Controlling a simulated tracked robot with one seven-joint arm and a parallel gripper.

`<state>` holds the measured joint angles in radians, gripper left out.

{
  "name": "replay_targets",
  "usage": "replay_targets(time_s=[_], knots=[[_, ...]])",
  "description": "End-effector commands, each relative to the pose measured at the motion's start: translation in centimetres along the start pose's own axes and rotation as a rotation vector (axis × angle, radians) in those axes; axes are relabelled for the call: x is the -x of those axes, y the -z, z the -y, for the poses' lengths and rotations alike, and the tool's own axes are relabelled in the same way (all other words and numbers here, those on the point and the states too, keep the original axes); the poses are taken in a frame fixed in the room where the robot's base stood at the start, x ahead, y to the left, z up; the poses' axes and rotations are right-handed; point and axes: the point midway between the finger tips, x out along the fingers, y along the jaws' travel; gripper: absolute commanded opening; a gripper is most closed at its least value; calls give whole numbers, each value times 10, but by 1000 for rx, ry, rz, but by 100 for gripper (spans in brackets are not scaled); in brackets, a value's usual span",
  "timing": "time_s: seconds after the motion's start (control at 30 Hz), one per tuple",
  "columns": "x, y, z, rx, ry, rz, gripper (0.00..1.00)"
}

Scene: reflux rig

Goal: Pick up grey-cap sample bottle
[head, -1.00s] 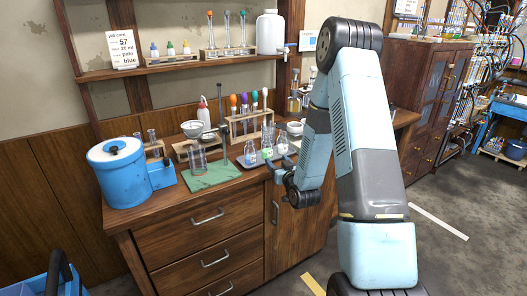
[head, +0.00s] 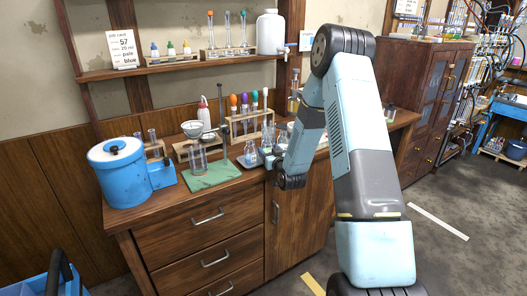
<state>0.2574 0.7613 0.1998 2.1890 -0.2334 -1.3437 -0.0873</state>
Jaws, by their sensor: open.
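I cannot clearly make out the grey-cap sample bottle. A small bottle with a dark or greyish cap (head: 389,112) stands at the right end of the wooden bench, right of my arm; its cap colour is too small to be sure of. My gripper (head: 268,162) is low over the bench's front edge, by the tray of small glass flasks (head: 250,153). It is open, and I see nothing held in it. My wrist and forearm hide part of the tray and the bench behind it.
A rack of colour-topped droppers (head: 244,124) stands behind. Small bottles with coloured caps (head: 170,48) sit on the shelf above.

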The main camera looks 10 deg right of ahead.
Motion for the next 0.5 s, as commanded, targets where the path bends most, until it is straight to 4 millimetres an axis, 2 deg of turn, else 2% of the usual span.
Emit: replay_targets(time_s=[0.13,0.5], knots=[[0,0,0,0,0,0,63],[0,0,0,0,0,0,28]])
